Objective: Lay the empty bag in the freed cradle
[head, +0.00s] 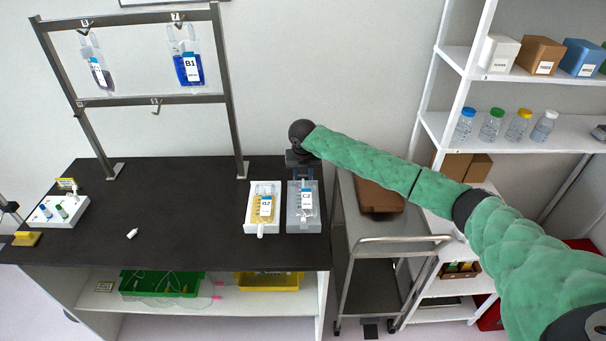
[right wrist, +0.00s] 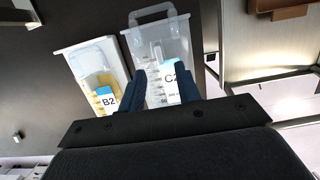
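A clear, empty-looking bag labelled C2 (head: 306,201) lies in the grey translucent cradle (head: 290,225) at the table's right edge. It also shows in the right wrist view (right wrist: 171,85). My right gripper (head: 303,173) is over the back end of that cradle. In the right wrist view its blue fingers (right wrist: 161,90) are apart, with the C2 bag seen between and beyond them; I see no grip on it. A white cradle (head: 250,228) directly to the left holds the yellow bag B2 (head: 265,206). My left gripper is out of view.
A small white cap-like piece (head: 132,233) lies on the open dark tabletop. A steel cart (head: 355,220) and white shelves (head: 455,60) stand to the right.

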